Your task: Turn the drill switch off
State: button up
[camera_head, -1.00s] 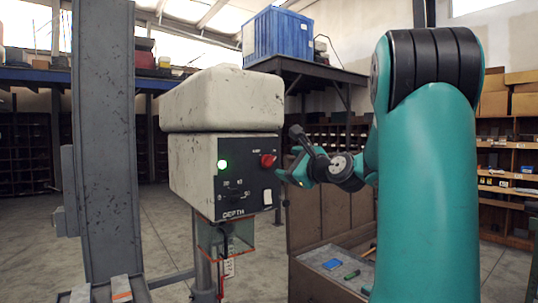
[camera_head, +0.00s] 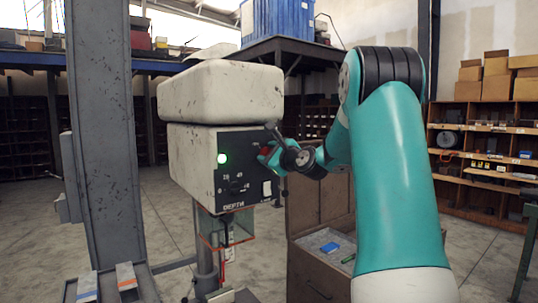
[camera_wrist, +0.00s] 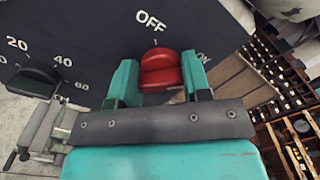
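The drill switch is a red knob (camera_wrist: 159,71) on the dark front panel (camera_wrist: 60,30) of the drill head. In the wrist view the word OFF is above it and ON is to its right. My gripper (camera_wrist: 160,64) has one teal finger on each side of the knob. The fingers stand apart and overlap the knob's sides; I cannot tell whether they touch it. In the head view my gripper (camera_head: 268,155) is at the panel's right edge and mostly hides the knob. A green light (camera_head: 222,158) glows on the panel.
A black dial (camera_wrist: 34,79) with numbers is left of the knob. A white rocker switch (camera_head: 267,188) is low on the panel. A grey column (camera_head: 105,130) stands at left.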

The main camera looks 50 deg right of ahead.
jog(key=c, duration=0.3)
jog(key=shift+f+b, duration=0.1)
jog(key=shift+b, duration=0.2)
jog(key=n+b, duration=0.4)
jog(key=shift+a+f+n+b, duration=0.1)
jog(key=shift+f+n+b, duration=0.2)
jog(key=shift+n+b, duration=0.1)
jog(key=n+b, duration=0.4)
jog(key=shift+f+n+b, duration=0.1)
jog(key=shift+n+b, duration=0.2)
jog(key=shift+b, duration=0.1)
jog(key=n+b, duration=0.4)
jog(key=shift+f+b, duration=0.1)
jog(key=shift+b, duration=0.3)
jog(key=shift+n+b, duration=1.8)
jog(key=shift+n, duration=0.5)
